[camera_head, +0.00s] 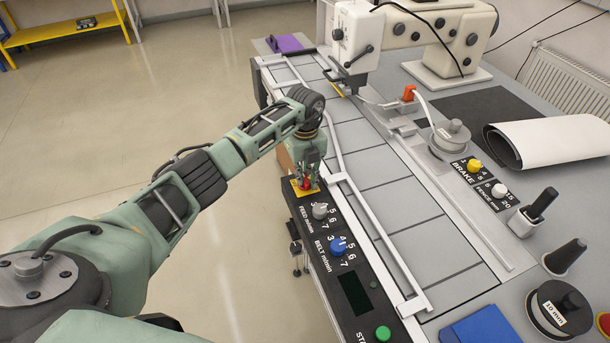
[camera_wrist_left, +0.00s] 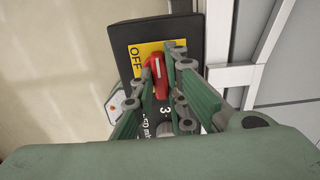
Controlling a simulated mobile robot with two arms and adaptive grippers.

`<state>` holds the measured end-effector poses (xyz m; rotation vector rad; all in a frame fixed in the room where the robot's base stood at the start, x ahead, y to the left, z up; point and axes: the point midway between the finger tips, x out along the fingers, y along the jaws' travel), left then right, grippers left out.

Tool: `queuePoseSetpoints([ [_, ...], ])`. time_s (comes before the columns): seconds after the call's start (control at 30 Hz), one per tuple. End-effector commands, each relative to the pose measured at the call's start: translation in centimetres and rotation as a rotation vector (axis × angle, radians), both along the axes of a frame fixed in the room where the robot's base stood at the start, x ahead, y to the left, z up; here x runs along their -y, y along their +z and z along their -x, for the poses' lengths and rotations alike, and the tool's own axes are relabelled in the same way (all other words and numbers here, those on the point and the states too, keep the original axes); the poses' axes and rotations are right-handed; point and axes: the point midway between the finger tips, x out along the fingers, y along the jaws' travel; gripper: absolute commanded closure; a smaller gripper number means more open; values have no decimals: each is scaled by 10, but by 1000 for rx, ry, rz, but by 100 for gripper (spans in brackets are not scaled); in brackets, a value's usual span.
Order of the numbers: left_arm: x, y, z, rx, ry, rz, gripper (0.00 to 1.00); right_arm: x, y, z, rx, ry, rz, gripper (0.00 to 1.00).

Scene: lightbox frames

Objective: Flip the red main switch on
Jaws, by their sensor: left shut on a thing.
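The red main switch (camera_wrist_left: 156,76) sits on a yellow plate (camera_wrist_left: 139,53) marked OFF, at the end of a black control panel. In the head view the yellow plate (camera_head: 296,191) shows below my left gripper (camera_head: 307,180), which comes down on it from above. In the left wrist view the fingers of my left gripper (camera_wrist_left: 162,68) stand on both sides of the red handle and are shut on it. The fingers partly hide the plate and the handle. My right gripper is not in view.
A white machine head (camera_head: 365,40) stands at the far end.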

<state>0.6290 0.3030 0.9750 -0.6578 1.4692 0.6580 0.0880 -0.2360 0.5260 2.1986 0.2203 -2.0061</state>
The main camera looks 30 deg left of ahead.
Motion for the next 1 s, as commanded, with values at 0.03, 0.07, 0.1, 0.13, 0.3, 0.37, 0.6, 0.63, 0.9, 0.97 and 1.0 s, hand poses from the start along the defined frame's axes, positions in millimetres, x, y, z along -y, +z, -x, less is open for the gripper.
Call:
queuePoseSetpoints([
  [0.03, 0, 0, 0, 1, -2, -1, 100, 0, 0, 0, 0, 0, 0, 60],
  [0.07, 0, 0, 0, 1, -5, 0, 100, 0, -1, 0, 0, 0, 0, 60],
  [0.1, 0, 0, 0, 1, -10, -1, 100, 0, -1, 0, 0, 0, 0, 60],
  [0.13, 0, 0, 0, 1, -15, -1, 100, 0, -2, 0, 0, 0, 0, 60],
  [0.3, -1, -2, 0, 1, -72, -1, 100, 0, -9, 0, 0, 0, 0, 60],
  [0.37, -1, -2, 0, 1, -106, -3, 100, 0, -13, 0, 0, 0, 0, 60],
  [0.6, -1, -3, -1, 3, -298, -2, 100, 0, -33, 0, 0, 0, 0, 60],
  [0.63, -1, -4, -1, 3, -326, -3, 100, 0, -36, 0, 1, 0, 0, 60],
  [0.9, -1, -4, -1, 1, -584, -3, 100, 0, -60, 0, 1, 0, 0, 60],
  [0.97, -1, -3, -1, 2, -641, -2, 100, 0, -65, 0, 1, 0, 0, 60],
  [1.0, -1, -3, -1, 1, -679, -3, 100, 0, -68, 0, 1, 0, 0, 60],
])
